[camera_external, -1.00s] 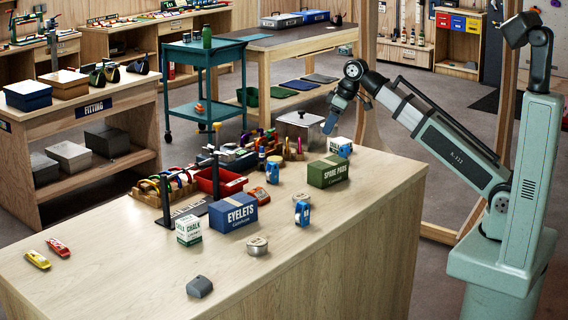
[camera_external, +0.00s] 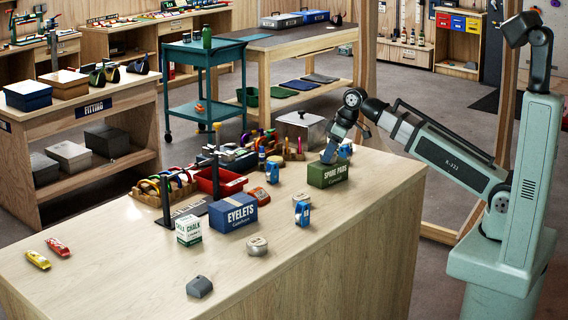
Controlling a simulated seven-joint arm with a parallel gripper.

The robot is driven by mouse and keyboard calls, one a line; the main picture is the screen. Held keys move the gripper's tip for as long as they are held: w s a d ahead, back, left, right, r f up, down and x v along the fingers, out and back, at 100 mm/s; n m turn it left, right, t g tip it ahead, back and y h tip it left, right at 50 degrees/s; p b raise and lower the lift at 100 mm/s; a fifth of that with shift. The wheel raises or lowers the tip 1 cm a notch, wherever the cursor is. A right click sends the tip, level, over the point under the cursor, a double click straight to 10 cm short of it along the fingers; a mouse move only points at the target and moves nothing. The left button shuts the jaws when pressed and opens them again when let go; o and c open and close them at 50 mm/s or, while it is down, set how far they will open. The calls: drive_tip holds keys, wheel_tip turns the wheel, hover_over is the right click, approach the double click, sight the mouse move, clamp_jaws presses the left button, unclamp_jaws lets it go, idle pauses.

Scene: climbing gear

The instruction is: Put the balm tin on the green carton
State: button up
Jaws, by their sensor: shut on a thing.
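The green carton (camera_external: 328,172), marked SPARE PADS, stands upright near the right end of the wooden workbench. My gripper (camera_external: 329,157) points down at the carton's top, from above and slightly behind it. It is shut on a small blue-grey thing, which I take to be the balm tin; it is too small and too close to the fingers to make out clearly. I cannot tell whether it touches the carton's top.
A metal box (camera_external: 302,130) stands behind. The blue EYELETS box (camera_external: 233,213) and red bin (camera_external: 221,182) are left.

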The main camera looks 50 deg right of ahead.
drive_tip(key=o, duration=1.2)
drive_tip(key=shift+f, duration=0.1)
drive_tip(key=shift+c, duration=0.2)
drive_tip(key=v, duration=1.2)
